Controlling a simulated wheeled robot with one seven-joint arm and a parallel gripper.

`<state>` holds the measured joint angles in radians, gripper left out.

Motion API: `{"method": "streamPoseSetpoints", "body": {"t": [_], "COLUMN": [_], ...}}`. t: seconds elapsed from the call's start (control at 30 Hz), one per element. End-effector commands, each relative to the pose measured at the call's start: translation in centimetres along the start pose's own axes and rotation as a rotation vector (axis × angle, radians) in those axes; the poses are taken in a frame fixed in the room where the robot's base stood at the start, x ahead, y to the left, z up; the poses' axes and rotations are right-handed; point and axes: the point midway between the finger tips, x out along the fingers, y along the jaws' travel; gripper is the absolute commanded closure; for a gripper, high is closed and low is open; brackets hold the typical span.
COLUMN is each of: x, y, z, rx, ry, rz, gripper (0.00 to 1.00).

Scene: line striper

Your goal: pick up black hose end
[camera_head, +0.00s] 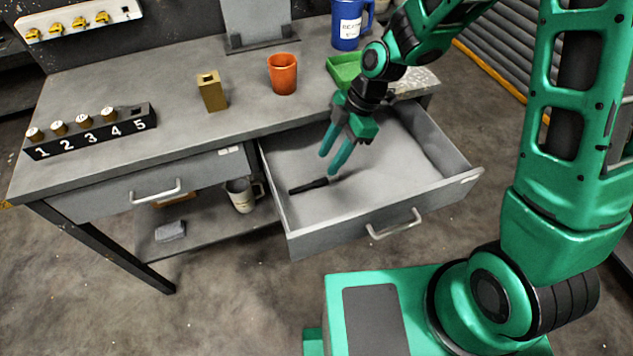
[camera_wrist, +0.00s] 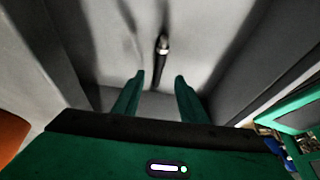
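The black hose end (camera_head: 308,186) is a short dark rod lying on the floor of the open drawer (camera_head: 425,215), near its left front part. My gripper (camera_head: 331,163) points down into the drawer, its fingers just above and to the right of the hose end. In the wrist view the hose end (camera_wrist: 161,55) shows ahead, between the lines of the two fingers and beyond their tips. My gripper (camera_wrist: 160,77) is open in the wrist view, with a clear gap and nothing between the fingers. The hose end has a lighter tip there.
The drawer walls stand close around my gripper. On the bench (camera_head: 170,85) above are an orange cup (camera_head: 283,74), a brass block (camera_head: 212,92), a green tray (camera_head: 343,68), a blue mug (camera_head: 346,25) and a numbered rack (camera_head: 90,135). A white mug (camera_head: 241,196) stands on the lower shelf.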

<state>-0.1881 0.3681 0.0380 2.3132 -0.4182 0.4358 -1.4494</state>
Motion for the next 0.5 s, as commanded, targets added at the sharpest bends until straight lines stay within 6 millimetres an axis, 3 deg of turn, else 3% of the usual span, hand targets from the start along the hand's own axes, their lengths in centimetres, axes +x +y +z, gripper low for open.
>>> {"method": "streamPoseSetpoints", "body": {"t": [0.1, 0.5], "x": [1.8, 5.2], "y": [-0.1, 0.0], "z": [0.0, 0.2], "rx": [0.0, 0.002], "ry": [0.001, -0.001], "rz": [-0.003, -0.004], "gripper": [0.62, 0.62]}}
